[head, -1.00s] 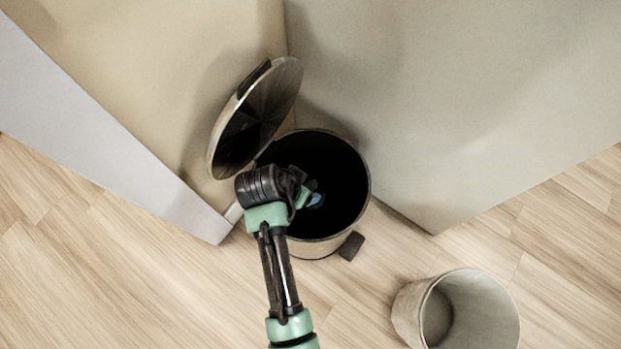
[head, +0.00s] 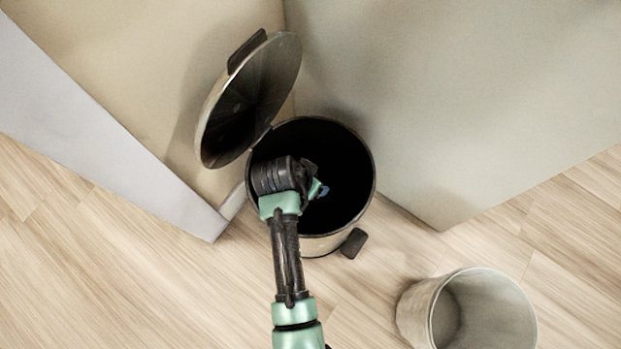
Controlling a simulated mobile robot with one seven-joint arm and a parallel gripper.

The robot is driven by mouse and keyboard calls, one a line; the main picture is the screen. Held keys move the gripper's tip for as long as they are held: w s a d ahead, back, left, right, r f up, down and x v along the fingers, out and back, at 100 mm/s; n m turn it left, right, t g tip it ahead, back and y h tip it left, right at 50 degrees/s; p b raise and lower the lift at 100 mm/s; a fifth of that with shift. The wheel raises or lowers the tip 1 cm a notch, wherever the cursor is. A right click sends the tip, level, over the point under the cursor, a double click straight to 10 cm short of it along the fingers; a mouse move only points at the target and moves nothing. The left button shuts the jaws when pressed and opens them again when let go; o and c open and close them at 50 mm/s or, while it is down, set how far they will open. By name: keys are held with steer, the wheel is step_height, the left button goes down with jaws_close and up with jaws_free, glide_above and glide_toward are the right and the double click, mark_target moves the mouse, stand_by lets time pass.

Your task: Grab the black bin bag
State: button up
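A round metal pedal bin (head: 322,246) stands in the corner with its lid (head: 250,100) tilted open to the left. The inside of the bin is black, and the black bin bag (head: 345,165) seems to line it, though its folds are too dark to make out. My gripper (head: 322,190) reaches down into the bin's opening from the front left. Its fingers are mostly hidden in the dark, so I cannot tell whether they are open or touching the bag.
An empty open beige bucket (head: 415,312) stands on the wooden floor at the lower right. Walls close in behind the bin on the left and right. The bin's black pedal (head: 353,242) sticks out at its front right.

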jaws_close()
stand_by(1.2)
steer(key=shift+w+r, duration=0.1)
steer(key=shift+r, duration=0.1)
